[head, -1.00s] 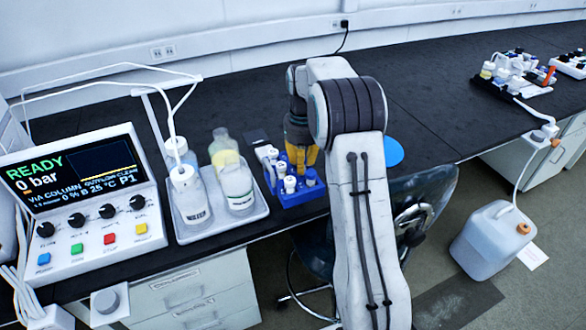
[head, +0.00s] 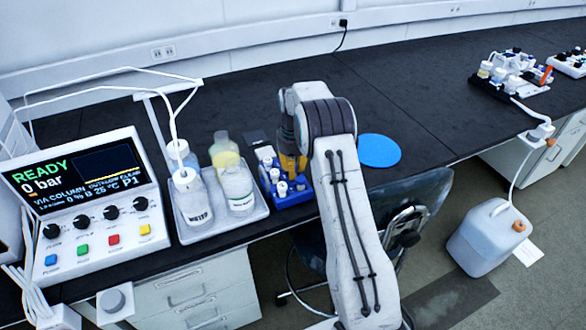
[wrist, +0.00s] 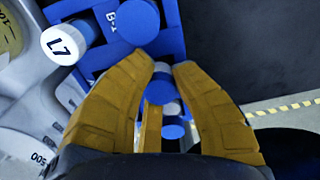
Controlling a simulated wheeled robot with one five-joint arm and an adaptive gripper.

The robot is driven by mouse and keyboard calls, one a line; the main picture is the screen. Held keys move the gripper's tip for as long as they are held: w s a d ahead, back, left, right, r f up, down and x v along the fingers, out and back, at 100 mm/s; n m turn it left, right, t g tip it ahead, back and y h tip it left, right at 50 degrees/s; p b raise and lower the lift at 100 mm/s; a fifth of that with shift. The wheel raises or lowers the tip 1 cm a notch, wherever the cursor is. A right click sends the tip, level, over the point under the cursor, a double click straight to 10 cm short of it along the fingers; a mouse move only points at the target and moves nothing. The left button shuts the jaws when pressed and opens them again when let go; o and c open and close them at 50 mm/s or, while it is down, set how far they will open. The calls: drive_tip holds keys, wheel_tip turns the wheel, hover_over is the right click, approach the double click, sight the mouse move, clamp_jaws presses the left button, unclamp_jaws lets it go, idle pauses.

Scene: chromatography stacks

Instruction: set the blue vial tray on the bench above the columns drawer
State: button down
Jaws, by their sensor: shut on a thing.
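The blue vial tray (head: 293,199) is at the front part of the dark bench, just right of the white bottle tray. White-capped vials stand in it. My gripper (head: 291,168) reaches down over its back right part, and the arm hides some of it. In the wrist view my gripper (wrist: 164,70) is shut around a blue part of the tray (wrist: 172,42), between its orange fingers. A vial marked L7 (wrist: 62,45) sits beside them. The drawers (head: 190,290) are under the bench at the left; their labels are too small to read.
A blue disc (head: 379,150) lies on the bench to the right. A chair (head: 425,205) stands in front. The bench behind is clear.

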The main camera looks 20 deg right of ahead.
drive_tip(key=shift+f, duration=0.2)
drive_tip(key=c, duration=1.2)
unclamp_jaws()
